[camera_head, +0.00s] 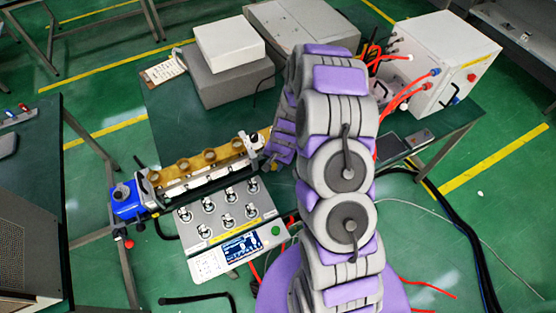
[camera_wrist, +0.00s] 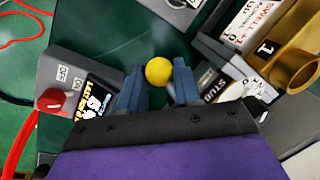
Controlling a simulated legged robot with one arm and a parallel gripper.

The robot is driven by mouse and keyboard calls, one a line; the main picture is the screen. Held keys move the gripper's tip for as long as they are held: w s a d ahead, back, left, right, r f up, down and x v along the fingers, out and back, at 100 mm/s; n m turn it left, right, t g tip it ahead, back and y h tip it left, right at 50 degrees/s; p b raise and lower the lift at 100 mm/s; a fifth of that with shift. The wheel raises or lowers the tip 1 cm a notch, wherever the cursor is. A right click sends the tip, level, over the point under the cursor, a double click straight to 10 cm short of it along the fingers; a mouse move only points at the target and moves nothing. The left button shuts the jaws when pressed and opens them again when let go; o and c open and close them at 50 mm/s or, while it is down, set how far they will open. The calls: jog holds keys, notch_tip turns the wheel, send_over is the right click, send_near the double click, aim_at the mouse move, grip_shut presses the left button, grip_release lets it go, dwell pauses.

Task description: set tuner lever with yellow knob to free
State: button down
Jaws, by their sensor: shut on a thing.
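The yellow knob (camera_wrist: 159,71) of the tuner lever shows in the wrist view between the tips of my gripper (camera_wrist: 158,85). The blue-grey fingers are shut on the knob, one on each side. The lever's shaft below the knob is hidden by my gripper. In the head view my purple and grey arm reaches to the right end of the brass waveguide assembly (camera_head: 210,160). There my gripper (camera_head: 272,163) is small and partly covered by my arm, and the knob is not clear.
A red knob (camera_wrist: 50,101) on a grey labelled box stands left of my gripper in the wrist view. A brass tube (camera_wrist: 296,70) is at right. A panel of several switches (camera_head: 228,212) lies in front of the waveguide. Red hoses (camera_head: 400,98) join a white cabinet (camera_head: 440,60).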

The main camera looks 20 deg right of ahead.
jog(key=shift+w+a+m, duration=0.15)
jog(key=shift+m, duration=0.25)
jog(key=c, duration=0.8)
grip_release()
jog(key=shift+a, duration=0.1)
jog(key=r, duration=0.5)
jog(key=s+d+r, duration=0.1)
jog(key=r, duration=0.5)
jog(key=s+d+r+p, duration=0.1)
jog(key=r, duration=0.5)
jog(key=shift+s+d, duration=0.15)
jog(key=shift+d, duration=0.05)
jog(key=s+a+r+n+g+b, duration=0.1)
jog(key=s+a+r+n+b, duration=0.2)
jog(key=s, duration=0.4)
jog(key=s+a+r+n+g+b, duration=0.1)
jog(key=s+a+r+n+b, duration=0.1)
jog(key=s+a+r, duration=0.35)
jog(key=s+n+b, duration=0.1)
jog(key=s, duration=0.5)
jog(key=s+d+r+n+h+b, duration=0.1)
jog(key=s, duration=0.5)
jog(key=s+d+r+n+g+b, duration=0.1)
jog(key=s, duration=0.5)
jog(key=shift+d+r+n+h, duration=0.1)
jog(key=shift+d+n+h, duration=0.05)
jog(key=shift+n+h, duration=0.2)
